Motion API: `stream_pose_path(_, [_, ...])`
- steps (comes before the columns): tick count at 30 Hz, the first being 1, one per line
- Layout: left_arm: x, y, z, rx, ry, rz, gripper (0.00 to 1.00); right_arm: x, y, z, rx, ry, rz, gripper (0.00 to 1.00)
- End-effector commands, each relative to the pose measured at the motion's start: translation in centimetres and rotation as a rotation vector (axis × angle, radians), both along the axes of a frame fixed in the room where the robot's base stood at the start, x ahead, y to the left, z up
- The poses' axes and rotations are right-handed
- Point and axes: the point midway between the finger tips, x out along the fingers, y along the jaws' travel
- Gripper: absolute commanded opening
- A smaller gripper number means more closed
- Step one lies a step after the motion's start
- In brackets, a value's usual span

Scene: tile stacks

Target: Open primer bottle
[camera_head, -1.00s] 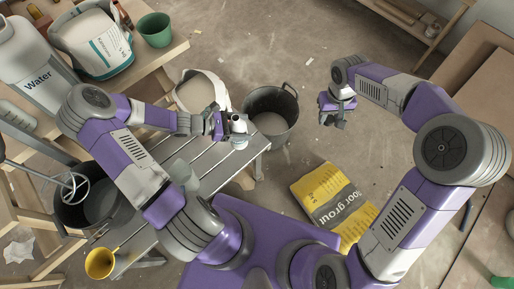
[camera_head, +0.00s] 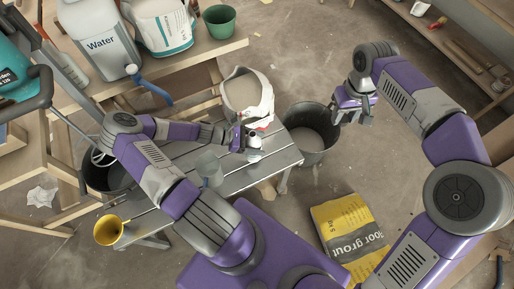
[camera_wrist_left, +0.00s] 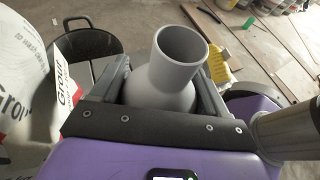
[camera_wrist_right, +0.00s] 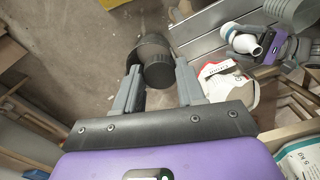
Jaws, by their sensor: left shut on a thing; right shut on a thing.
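The primer bottle (camera_head: 254,156) is pale, with a blue label and a light neck in the right wrist view (camera_wrist_right: 240,40). My left gripper (camera_head: 243,142) is shut on it above the slatted bench. In the left wrist view the bottle (camera_wrist_left: 168,85) stands between the fingers, its neck open and hollow at the top. My right gripper (camera_head: 352,112) is well to the right of the bottle, over the floor near the black bucket. Between its fingers in the right wrist view is a dark grey round piece that looks like the cap (camera_wrist_right: 159,73).
The slatted bench (camera_head: 240,180) carries a grey cup (camera_head: 209,168). An open grout bag (camera_head: 246,95) stands behind the bottle and the black bucket (camera_head: 311,140) to its right. A yellow bucket (camera_head: 108,230) is at lower left. A yellow floor grout bag (camera_head: 349,236) lies on open floor.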

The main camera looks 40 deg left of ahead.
Motion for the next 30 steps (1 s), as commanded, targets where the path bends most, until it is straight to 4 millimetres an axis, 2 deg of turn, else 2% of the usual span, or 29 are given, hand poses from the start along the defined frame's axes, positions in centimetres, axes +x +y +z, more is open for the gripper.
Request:
stream_pose_path(7, [0.0,-0.1,-3.3,-0.003,0.001,0.000,0.00,0.0,0.0,-1.6,0.000,0.000,-0.001,0.03])
stream_pose_path(18, [0.0,-0.1,-3.5,-0.003,0.000,-0.001,0.00,0.0,0.0,-1.5,0.000,0.000,-0.001,0.03])
stream_pose_path(19, [0.0,0.0,-3.6,-0.001,0.001,-0.001,0.78,0.0,0.0,-1.5,0.000,0.000,-0.001,0.03])
stream_pose_path(23, [0.0,0.0,-3.5,-0.001,0.001,-0.001,0.98,0.0,0.0,-1.5,0.000,0.000,-0.001,0.03])
stream_pose_path(24, [0.0,0.0,-3.5,-0.001,0.001,-0.001,1.00,0.0,0.0,-1.5,0.000,0.000,-0.001,0.03])
stream_pose_path(30, [0.0,0.0,-3.5,-0.001,0.001,-0.001,1.00,0.0,0.0,-1.5,0.000,0.000,-0.001,0.03])
